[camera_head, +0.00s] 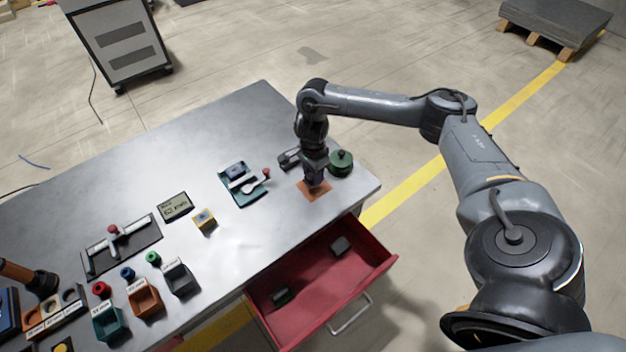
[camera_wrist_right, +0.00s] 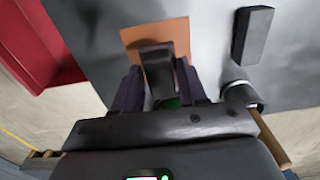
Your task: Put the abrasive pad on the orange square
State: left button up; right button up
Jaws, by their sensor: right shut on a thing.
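The orange square (camera_head: 312,195) lies flat near the right end of the grey table. My right gripper (camera_head: 317,184) is low over it, pointing down. In the right wrist view my right gripper (camera_wrist_right: 160,85) is shut on a dark grey block, which I take as the abrasive pad (camera_wrist_right: 157,68). A bit of green shows between the fingers. The pad overlaps the orange square (camera_wrist_right: 140,38) in this view; whether it touches the square cannot be told. In the head view the pad is mostly hidden by the gripper. My left gripper is not in view.
A green round object (camera_head: 341,163) and a dark block (camera_head: 289,159) stand close beside the gripper. A teal tray (camera_head: 240,197) lies to the left. A red drawer (camera_head: 375,262) is open at the front, holding small items. Bins (camera_head: 145,300) stand at the table's left.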

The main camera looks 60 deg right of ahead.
notch_tip(320, 180, down, 3)
jog(key=shift+s+r+b, duration=0.1)
jog(key=shift+b, duration=0.45)
jog(key=shift+f, duration=0.2)
jog(key=shift+f, duration=0.15)
jog(key=o, duration=1.1)
